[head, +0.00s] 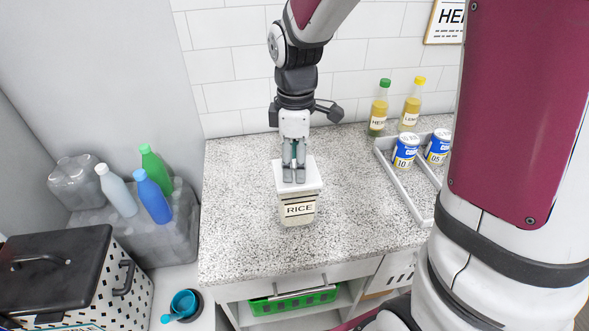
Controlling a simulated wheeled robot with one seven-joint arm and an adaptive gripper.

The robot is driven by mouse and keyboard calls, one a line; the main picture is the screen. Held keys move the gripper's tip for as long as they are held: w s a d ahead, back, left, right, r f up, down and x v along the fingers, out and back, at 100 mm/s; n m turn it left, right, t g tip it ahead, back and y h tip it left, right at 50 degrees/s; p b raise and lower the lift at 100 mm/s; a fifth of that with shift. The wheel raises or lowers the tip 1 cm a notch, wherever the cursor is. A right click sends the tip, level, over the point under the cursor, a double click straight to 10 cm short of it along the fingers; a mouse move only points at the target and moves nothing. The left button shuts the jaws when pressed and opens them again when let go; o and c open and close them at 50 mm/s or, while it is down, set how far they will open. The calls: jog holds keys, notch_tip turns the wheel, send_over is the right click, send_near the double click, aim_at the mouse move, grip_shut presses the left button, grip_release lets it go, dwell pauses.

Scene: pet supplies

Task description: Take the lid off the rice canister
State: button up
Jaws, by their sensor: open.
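The rice canister (298,209) stands upright on the speckled counter, with a label reading RICE on its front. Its white lid (311,184) sits on top. My gripper (293,177) points straight down over the middle of the lid, with its fingertips at or just above the lid's top. The fingers are open, though they look close together from this side. Any knob or handle on the lid is hidden behind the fingers, and I cannot tell whether they touch it.
A grey tray (421,205) with two blue-and-white cans (406,150) lies right of the canister. Two bottles (379,107) stand behind it. The speckled counter (238,215) is clear left of the canister. Bottles, a clear bin and a black-lidded box (52,262) are lower left.

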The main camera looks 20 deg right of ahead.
jog(key=shift+f, duration=0.1)
jog(key=shift+c, duration=0.6)
grip_shut()
